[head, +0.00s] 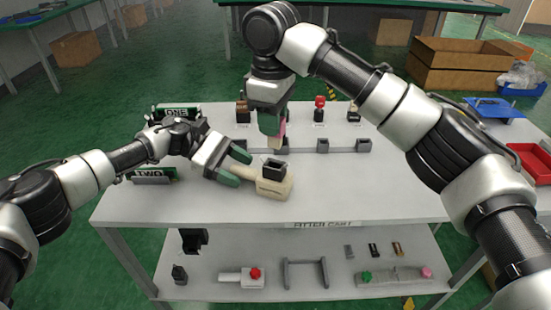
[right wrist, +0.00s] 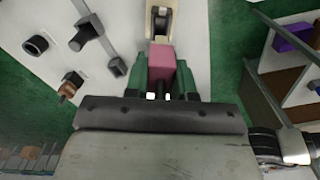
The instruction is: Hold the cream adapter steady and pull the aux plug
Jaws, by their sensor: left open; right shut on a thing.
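The cream adapter (head: 270,188) lies on the upper table top and has a black socket block (head: 274,169) on it. My left gripper (head: 237,168) is open, with its green fingers around the adapter's narrow left end; contact cannot be told. My right gripper (head: 274,126) points down above and behind the socket, shut on the pink aux plug (head: 282,130). In the right wrist view the pink plug (right wrist: 161,62) sits between the green fingers, with a cream part (right wrist: 160,22) just beyond it. The plug's lower end appears clear of the black socket in the head view.
A rail with grey blocks (head: 322,146) runs behind the adapter. Small fixtures, one with a red knob (head: 320,102), stand farther back. The lower shelf (head: 310,268) holds more parts. The table's right front is clear.

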